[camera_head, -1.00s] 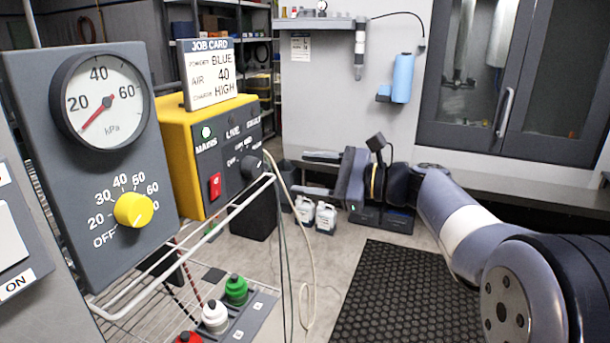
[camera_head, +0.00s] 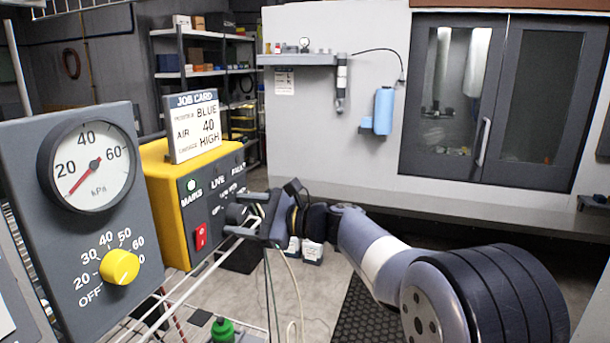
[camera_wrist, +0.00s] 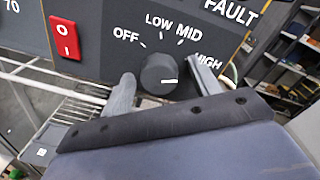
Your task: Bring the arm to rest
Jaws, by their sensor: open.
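My gripper (camera_head: 252,214) is at the front of the yellow control unit (camera_head: 157,166), beside its dark selector knob. In the wrist view, the open fingers of my gripper (camera_wrist: 160,72) stand on either side of the black knob (camera_wrist: 158,80), with a narrow gap on the right. I cannot tell whether the left finger touches it. The knob's white mark points right, nearest the HIGH label. My arm reaches in from the lower right of the head view.
A grey gauge panel (camera_head: 57,235) with a yellow dial (camera_head: 119,267) stands at left. A job card (camera_head: 194,125) sits on the yellow unit. White wire rails (camera_head: 190,280) run below my gripper. A green-capped bottle (camera_head: 223,330) is low in front.

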